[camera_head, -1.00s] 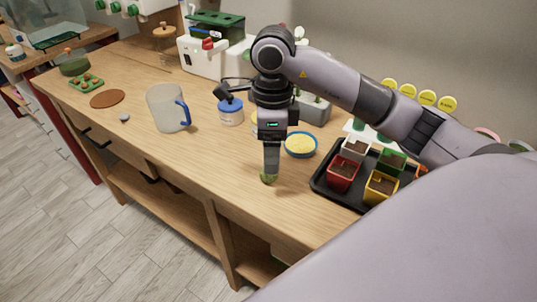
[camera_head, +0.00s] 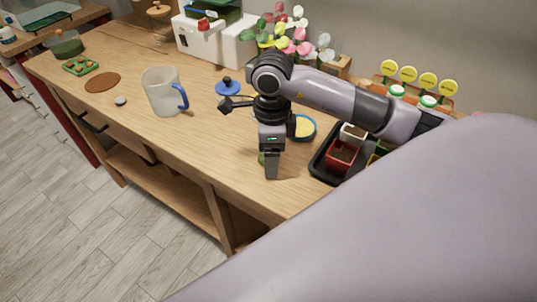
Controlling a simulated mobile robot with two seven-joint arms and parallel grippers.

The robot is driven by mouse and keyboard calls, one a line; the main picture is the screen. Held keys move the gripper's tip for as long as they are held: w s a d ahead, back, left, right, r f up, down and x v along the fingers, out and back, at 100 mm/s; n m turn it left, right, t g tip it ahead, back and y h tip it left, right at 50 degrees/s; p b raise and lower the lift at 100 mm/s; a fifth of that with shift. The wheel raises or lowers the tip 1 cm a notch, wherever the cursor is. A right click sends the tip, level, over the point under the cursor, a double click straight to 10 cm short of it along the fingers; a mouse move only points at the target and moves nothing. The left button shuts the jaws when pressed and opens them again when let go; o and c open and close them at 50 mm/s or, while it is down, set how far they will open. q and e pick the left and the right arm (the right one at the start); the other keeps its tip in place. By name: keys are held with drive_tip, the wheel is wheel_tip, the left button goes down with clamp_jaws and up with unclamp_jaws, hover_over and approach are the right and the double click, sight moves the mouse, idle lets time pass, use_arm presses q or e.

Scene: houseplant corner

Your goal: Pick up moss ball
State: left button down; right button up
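The moss ball (camera_head: 262,158) is a small green lump on the wooden table, mostly hidden behind my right gripper. Only a sliver shows at the gripper's left side. My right gripper (camera_head: 271,174) points down in front of it, close to the table's front edge. I see the fingers side-on, so the gap between them is hidden. Whether they touch the ball cannot be told. My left gripper is not in view.
A black tray (camera_head: 316,169) with small pots and a bowl of yellow grains (camera_head: 304,128) stand right of the gripper. A clear mug (camera_head: 161,93) and a blue round item (camera_head: 228,88) are to the left. The front strip (camera_head: 190,140) left of the gripper is clear.

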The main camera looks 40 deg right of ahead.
drive_tip(key=c, duration=1.1)
wheel_tip(320, 180, up, 20)
drive_tip(key=shift+p, duration=1.15)
